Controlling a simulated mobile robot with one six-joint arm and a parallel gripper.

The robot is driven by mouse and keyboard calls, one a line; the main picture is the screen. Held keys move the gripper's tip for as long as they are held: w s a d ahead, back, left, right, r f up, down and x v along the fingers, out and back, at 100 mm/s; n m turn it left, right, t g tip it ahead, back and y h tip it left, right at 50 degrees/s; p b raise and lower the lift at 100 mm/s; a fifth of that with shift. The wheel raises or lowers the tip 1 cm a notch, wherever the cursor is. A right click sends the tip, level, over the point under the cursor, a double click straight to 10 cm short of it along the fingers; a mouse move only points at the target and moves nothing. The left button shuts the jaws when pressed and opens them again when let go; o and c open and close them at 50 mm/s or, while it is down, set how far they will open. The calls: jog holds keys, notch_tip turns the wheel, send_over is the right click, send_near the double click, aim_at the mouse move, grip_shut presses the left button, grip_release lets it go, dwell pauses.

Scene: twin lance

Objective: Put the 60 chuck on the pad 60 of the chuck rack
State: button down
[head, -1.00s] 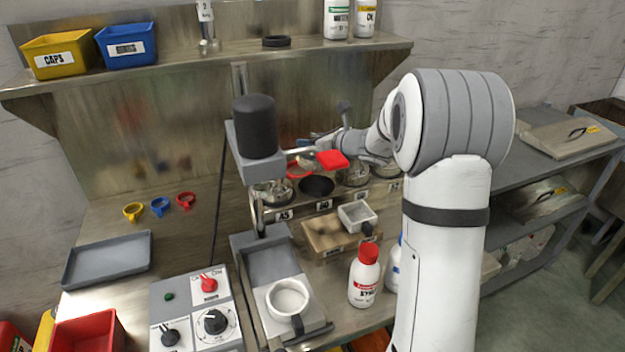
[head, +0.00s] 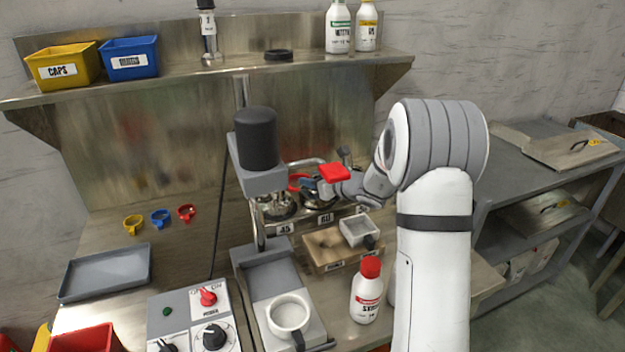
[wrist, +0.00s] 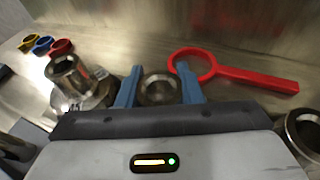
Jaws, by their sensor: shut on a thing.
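My gripper (head: 310,187) is shut on a metal ring-shaped chuck, taken to be the 60 chuck (wrist: 158,88), which shows between the blue fingers in the wrist view. In the head view the gripper is at the chuck rack, above the label 60 (head: 326,219). The dark round pad 60 (head: 318,202) is mostly covered by the gripper and chuck. I cannot tell whether the chuck touches the pad. Another metal chuck (head: 277,205) stands at label 45 (head: 285,229); it also shows in the wrist view (wrist: 70,75).
A red ring with a long handle (wrist: 250,77) is close behind the right finger. A grey press with a black motor (head: 257,140) stands left of the rack. Another metal part (wrist: 305,130) is at right. A red-capped bottle (head: 367,295) stands in front of my arm.

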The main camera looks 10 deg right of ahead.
jog(key=c, duration=1)
grip_release()
jog(key=shift+r+p, duration=0.15)
jog(key=shift+p, duration=0.15)
jog(key=v, duration=1.2)
jog(key=shift+b, duration=0.45)
